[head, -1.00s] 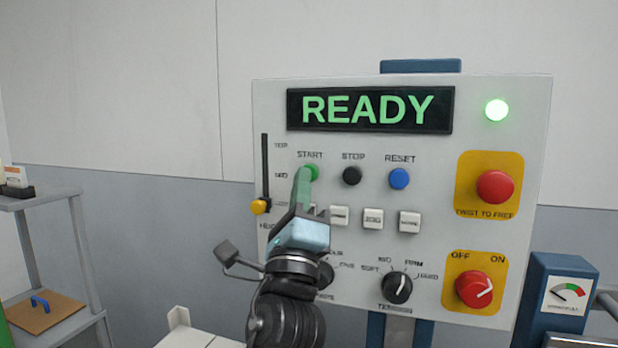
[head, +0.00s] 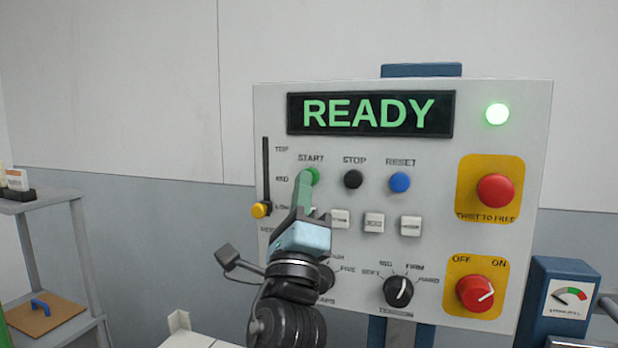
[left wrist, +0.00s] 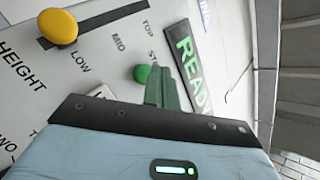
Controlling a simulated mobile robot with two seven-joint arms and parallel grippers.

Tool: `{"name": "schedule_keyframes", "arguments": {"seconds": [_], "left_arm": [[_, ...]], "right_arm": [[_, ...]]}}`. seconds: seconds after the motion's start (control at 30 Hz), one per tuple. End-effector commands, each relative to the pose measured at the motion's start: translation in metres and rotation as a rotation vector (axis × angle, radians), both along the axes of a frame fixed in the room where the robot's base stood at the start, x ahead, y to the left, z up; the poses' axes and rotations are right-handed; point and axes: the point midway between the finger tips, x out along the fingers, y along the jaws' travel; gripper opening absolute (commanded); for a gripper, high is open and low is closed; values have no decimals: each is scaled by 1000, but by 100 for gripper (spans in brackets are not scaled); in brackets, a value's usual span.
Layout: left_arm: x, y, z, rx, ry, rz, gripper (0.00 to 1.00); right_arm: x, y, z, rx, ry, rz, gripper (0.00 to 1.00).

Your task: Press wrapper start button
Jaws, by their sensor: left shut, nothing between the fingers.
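The green START button (head: 313,176) is on the grey control panel (head: 400,150), under the START label and partly covered by my left gripper (head: 304,178). The left gripper's green fingers are shut and empty, with their tips at the button in the head view. In the left wrist view the button (left wrist: 142,74) shows just left of the shut fingers (left wrist: 163,75); I cannot tell whether they touch it. The display (head: 370,113) reads READY and the round lamp (head: 497,114) glows green. My right gripper is not in view.
The black STOP button (head: 353,179) and blue RESET button (head: 400,182) are to the right of START. Red knobs (head: 495,190) on yellow plates are farther right. A yellow HEIGHT slider (head: 261,210) is at the left. A grey shelf (head: 45,204) stands at far left.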

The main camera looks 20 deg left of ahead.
Motion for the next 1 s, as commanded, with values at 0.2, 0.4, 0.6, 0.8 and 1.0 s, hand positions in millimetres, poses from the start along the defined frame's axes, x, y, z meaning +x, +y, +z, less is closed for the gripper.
{"name": "schedule_keyframes", "arguments": {"seconds": [0.2, 0.4, 0.6, 0.8, 1.0], "left_arm": [[0, 0, 0, 0, 0, 0, 0], [0, 0, 0, 0, 0, 0, 0], [0, 0, 0, 0, 0, 0, 0], [0, 0, 0, 0, 0, 0, 0], [1, 0, 0, 0, 0, 0, 0]], "right_arm": [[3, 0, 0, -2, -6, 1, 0], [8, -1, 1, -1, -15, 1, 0], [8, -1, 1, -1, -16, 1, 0], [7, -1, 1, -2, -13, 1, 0], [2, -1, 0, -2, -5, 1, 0]]}}
